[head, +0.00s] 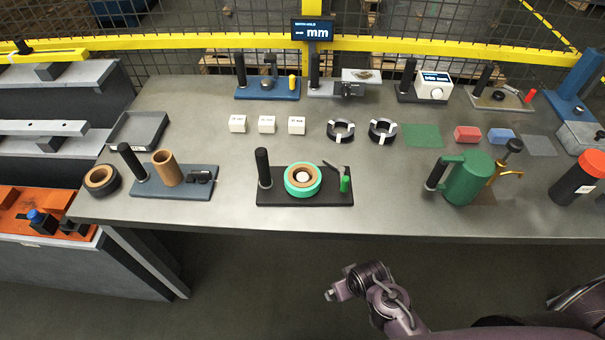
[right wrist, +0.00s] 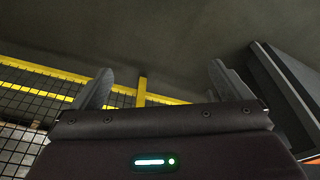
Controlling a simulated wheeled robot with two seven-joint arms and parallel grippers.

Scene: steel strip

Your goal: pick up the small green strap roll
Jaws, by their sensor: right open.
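The green strap roll (head: 303,194), a green ring around a brown core, lies flat on a black stand (head: 268,198) at the front middle of the steel bench. The stand has a black upright post on its left and a small green-handled part on its right. My right gripper (right wrist: 162,82) shows in the right wrist view with its two fingers wide apart and nothing between them. In the head view, an arm of mine is below the bench's front edge, apart from the roll; its fingers are not clear there. My left gripper is not in view.
A blue-grey stand (head: 190,207) with a brown tube is to the roll's left, beside a black-and-brown roll (head: 101,180). A green can (head: 467,180) stands to the right. White blocks (head: 267,125) and black rings (head: 341,130) are behind. Bare bench lies between the stands.

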